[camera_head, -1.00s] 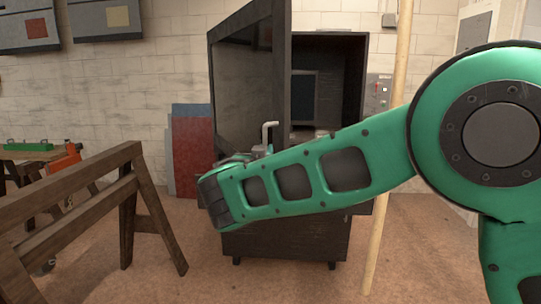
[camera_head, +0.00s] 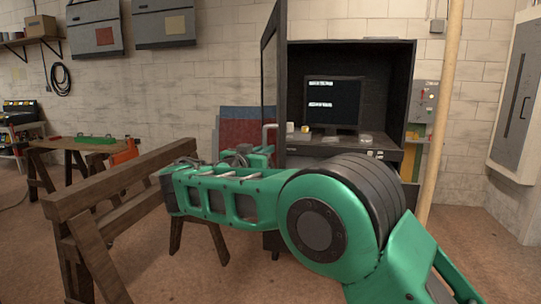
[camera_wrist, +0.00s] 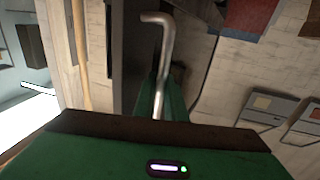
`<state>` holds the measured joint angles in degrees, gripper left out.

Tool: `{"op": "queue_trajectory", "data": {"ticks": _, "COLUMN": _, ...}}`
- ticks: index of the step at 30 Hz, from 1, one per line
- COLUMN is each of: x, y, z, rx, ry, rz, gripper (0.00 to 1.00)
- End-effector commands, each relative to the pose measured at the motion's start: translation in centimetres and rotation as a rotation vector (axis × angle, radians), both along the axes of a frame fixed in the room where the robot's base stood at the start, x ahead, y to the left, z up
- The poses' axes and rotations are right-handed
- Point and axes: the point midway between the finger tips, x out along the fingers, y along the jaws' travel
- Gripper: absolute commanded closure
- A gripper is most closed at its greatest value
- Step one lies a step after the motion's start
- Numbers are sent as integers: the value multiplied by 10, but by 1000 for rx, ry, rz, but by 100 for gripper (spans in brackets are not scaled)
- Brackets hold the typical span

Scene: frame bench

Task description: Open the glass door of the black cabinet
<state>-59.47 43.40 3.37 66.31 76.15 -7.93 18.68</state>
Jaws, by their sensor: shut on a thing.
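The black cabinet (camera_head: 402,90) stands against the back wall, its inside showing at the right of the door. Its glass door (camera_head: 281,75) stands swung out toward me at the cabinet's left side, seen nearly edge-on. The pale metal door handle (camera_head: 266,131) sticks up beside the door's edge. In the wrist view the bent handle (camera_wrist: 163,45) runs down between the green fingers of my gripper (camera_wrist: 162,100), which is shut on it. In the head view my gripper (camera_head: 255,154) is partly hidden by my own arm.
A monitor (camera_head: 334,103) and small items stand inside the cabinet. A wooden sawhorse (camera_head: 120,182) stands close at left. A wooden pole (camera_head: 447,110) stands right of the cabinet, near a grey switch box (camera_head: 424,100). Red and blue panels (camera_head: 240,128) lean on the wall behind the door.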

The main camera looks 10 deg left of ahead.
Motion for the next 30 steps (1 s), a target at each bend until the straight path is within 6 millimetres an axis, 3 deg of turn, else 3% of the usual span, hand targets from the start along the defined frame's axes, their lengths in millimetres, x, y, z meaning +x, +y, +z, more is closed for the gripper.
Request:
{"op": "queue_trajectory", "data": {"ticks": 18, "x": 10, "y": -9, "z": 3, "rx": 1, "ry": -6, "rz": -28, "gripper": 100}}
{"op": "queue_trajectory", "data": {"ticks": 19, "x": 11, "y": -9, "z": 4, "rx": 1, "ry": -6, "rz": -28, "gripper": 82}}
{"op": "queue_trajectory", "data": {"ticks": 30, "x": 9, "y": -8, "z": 2, "rx": 0, "ry": -3, "rz": -27, "gripper": 82}}
